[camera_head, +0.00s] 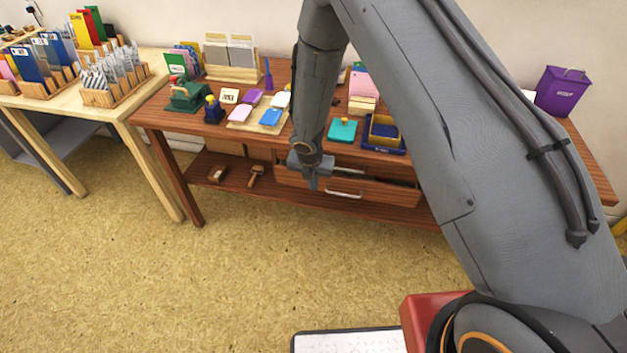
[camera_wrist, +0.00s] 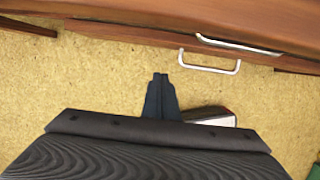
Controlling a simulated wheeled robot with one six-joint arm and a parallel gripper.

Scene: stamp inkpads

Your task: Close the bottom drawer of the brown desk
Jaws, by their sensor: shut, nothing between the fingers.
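The brown desk (camera_head: 160,118) stands against the wall. Below its top, a drawer (camera_head: 375,190) with a pale bar handle (camera_head: 345,194) stands pulled out, with its inside partly visible. My arm hides part of the desk and drawer. My gripper (camera_head: 312,184) is shut and empty, pointing down near the left end of the drawer front. In the wrist view, my gripper (camera_wrist: 160,80) is shut, apart from two metal handles, an upper one (camera_wrist: 240,45) and a lower one (camera_wrist: 210,70). I cannot tell how far out each drawer stands.
A low shelf (camera_head: 232,184) holds a wooden-handled stamp (camera_head: 256,176) and a small block. The desk top carries stamps, inkpads and card holders. A pale table (camera_head: 125,100) stands at left. A purple bin (camera_head: 562,92) is at right.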

